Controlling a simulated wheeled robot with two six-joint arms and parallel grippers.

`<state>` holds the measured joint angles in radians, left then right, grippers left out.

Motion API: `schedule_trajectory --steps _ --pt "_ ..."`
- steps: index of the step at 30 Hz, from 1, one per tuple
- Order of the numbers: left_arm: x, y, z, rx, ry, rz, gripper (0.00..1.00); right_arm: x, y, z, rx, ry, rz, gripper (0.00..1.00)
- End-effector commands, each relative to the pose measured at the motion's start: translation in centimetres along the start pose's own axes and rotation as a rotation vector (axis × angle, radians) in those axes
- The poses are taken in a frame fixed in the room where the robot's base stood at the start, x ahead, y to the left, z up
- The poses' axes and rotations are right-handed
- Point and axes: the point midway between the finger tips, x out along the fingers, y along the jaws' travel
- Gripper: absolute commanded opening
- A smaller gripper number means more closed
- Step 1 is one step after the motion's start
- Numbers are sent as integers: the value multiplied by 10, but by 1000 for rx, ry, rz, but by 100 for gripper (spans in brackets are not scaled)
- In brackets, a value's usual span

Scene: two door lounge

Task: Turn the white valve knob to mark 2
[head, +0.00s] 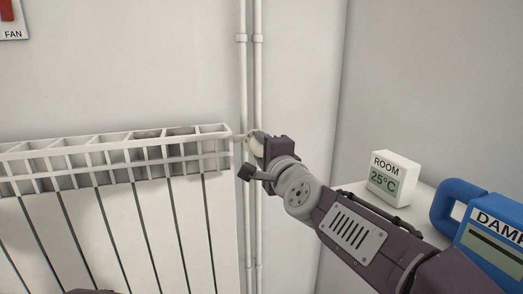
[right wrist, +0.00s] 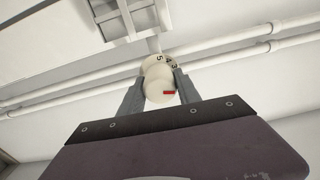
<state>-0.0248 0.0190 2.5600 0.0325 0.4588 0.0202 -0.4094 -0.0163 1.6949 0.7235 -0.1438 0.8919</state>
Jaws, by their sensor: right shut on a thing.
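The white valve knob (right wrist: 157,88) sits between the two grey fingers of my right gripper (right wrist: 158,92) in the right wrist view, and the fingers are shut on its sides. The numerals 5, 4 and 3 show on the collar behind the knob. In the head view the knob (head: 254,143) shows at the radiator's right end, partly hidden by my right gripper (head: 262,145). My left gripper is not in view.
The white radiator (head: 120,160) stands left of the knob, and two vertical pipes (head: 258,80) run up the wall behind it. A room thermometer (head: 394,178) reading 25°C and a blue device (head: 490,235) stand on a white surface at right. A FAN plate (head: 12,20) is at upper left.

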Motion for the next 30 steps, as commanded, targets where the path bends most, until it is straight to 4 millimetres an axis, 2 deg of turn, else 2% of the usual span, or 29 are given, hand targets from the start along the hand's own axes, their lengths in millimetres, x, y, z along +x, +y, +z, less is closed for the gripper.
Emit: schedule_trajectory --steps 14,15,17,18,26,30 --pt "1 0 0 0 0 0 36 0 1 0 14 0 3 0" --pt "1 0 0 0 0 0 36 0 2 0 14 0 3 42" --pt "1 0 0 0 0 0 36 0 1 0 14 0 3 59" --pt "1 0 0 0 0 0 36 0 1 0 14 0 2 61" --pt "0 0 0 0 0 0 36 0 0 0 14 0 1 61" --pt "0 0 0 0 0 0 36 -12 -1 0 13 -1 0 61"
